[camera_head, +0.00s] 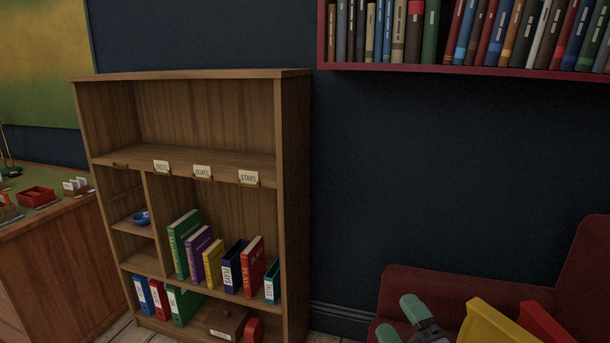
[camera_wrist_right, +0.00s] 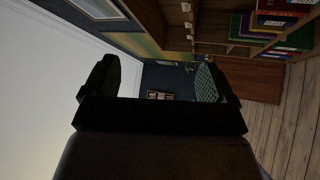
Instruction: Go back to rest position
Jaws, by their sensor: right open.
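My right gripper (camera_head: 400,321) is at the bottom of the head view, in front of a dark red armchair. Its greenish fingertips are apart. In the right wrist view the gripper (camera_wrist_right: 153,82) is also spread, with nothing between its fingers. It is clear of the wooden bookshelf (camera_head: 293,200), which stands to its left in the head view. My left gripper is not in view.
The red armchair (camera_head: 420,282) fills the lower right, with a yellow object (camera_head: 490,325) and a red object (camera_head: 545,322) there. A red wall shelf (camera_head: 450,70) full of books hangs above. A wooden desk (camera_head: 55,260) stands at left.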

